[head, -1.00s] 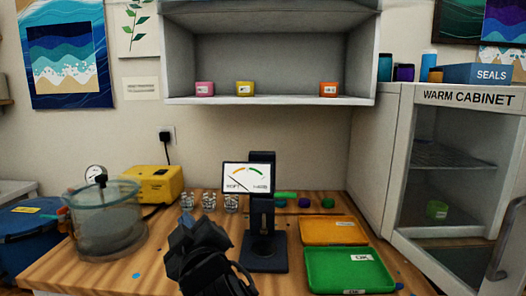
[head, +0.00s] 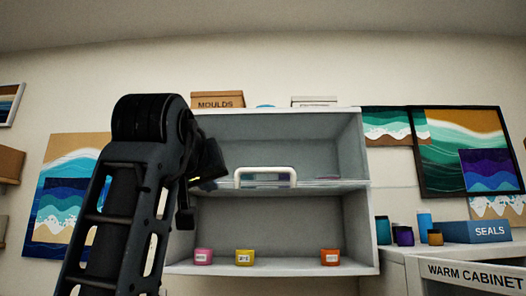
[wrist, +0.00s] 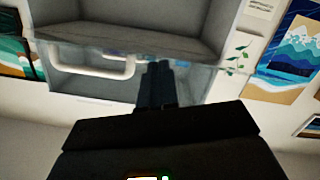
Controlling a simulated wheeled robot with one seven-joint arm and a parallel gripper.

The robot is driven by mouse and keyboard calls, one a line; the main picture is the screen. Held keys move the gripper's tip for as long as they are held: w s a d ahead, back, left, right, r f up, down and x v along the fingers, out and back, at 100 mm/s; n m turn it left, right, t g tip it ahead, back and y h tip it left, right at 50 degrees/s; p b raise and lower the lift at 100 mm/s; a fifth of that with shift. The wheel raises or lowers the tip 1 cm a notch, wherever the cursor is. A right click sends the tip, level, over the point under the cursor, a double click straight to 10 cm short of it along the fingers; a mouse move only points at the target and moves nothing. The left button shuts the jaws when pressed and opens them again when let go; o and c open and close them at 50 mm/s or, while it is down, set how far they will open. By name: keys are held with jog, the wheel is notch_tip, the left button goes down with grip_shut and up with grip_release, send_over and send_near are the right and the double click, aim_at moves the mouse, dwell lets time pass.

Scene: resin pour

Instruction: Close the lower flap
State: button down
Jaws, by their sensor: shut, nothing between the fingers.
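The wall cabinet (head: 275,270) has an upper and a lower compartment. The lower flap looks like a clear panel standing out near mid-shelf height, seen almost edge-on, with the lower compartment open below it. Its white bar handle (head: 265,171) is at the front; the handle also shows in the wrist view (wrist: 92,73). My gripper (wrist: 157,68) is shut and empty. In the wrist view its fingers are to the right of the handle, overlapping the clear panel; I cannot tell whether they touch. In the head view my wrist is left of the handle and hides the fingertips.
Pink (head: 203,257), yellow (head: 244,257) and orange (head: 330,257) jars stand on the lower compartment floor. A moulds box (head: 217,99) is on top. The space before the lower compartment is clear.

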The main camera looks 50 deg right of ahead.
jog(key=s+d+r+m+g+y+p, duration=0.1)
jog(key=s+r+m+g+y+p, duration=0.2)
jog(key=s+r, duration=1.05)
jog(key=w+d+f+t+p, duration=0.1)
jog(key=w+d+f+p, duration=0.1)
jog(key=w+d+f, duration=0.4)
jog(key=shift+w+d+f+m, duration=0.2)
jog(key=shift+w+d+m, duration=0.1)
jog(key=shift+w+d, duration=0.8)
jog(key=shift+s+f, duration=0.1)
jog(key=shift+s, duration=0.05)
